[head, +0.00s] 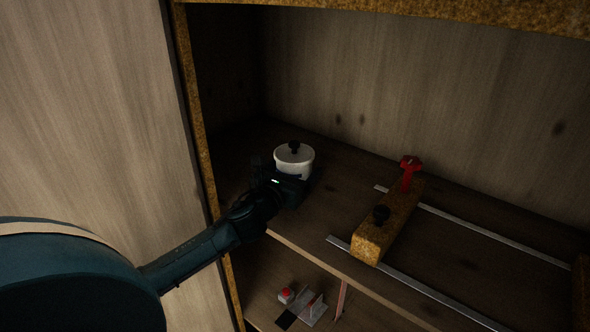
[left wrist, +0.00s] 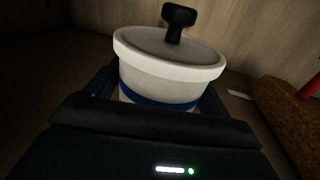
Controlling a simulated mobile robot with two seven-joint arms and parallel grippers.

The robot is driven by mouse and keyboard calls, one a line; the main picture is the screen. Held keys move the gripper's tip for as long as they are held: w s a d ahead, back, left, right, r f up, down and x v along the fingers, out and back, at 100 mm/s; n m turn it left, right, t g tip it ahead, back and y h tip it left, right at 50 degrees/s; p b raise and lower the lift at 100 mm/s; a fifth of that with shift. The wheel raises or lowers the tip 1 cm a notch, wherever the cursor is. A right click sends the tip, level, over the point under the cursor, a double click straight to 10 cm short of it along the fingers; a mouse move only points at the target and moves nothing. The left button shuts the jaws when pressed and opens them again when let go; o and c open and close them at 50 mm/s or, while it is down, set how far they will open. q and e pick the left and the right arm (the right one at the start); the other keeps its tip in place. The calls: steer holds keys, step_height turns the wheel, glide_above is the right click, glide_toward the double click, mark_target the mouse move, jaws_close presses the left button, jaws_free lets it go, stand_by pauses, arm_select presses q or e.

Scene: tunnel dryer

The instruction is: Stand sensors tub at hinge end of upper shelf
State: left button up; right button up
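The sensors tub (head: 294,162) is a round white tub with a lid and a black knob. It is upright at the left end of the upper shelf (head: 335,215), beside the door side. In the left wrist view the tub (left wrist: 165,78) shows a blue band low on its wall. My left gripper (head: 290,183) reaches in from the front left, with one finger on each side of the tub and no clear gap between. The tub's base is hidden, so I cannot tell whether it touches the shelf. My right gripper is not in view.
A rough yellow-brown block (head: 385,228) with a black knob and a red clamp-like part (head: 409,172) lies across two metal rails (head: 415,296) to the right. An open pale door (head: 90,110) stands left. Small items, one red-topped (head: 286,295), sit on the lower shelf.

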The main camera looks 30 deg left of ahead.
arm_select(q)
steer(key=shift+o, duration=1.4)
steer(key=shift+r, duration=0.1)
steer(key=shift+s, duration=0.15)
steer(key=s, duration=0.3)
steer(key=s+d, duration=0.1)
steer(key=s, duration=0.6)
steer(key=shift+s+d+b, duration=0.15)
steer(key=shift+s+b, duration=0.15)
steer(key=shift+b, duration=0.05)
steer(key=shift+s+r, duration=0.1)
steer(key=shift+s, duration=0.4)
steer(key=shift+d, duration=0.1)
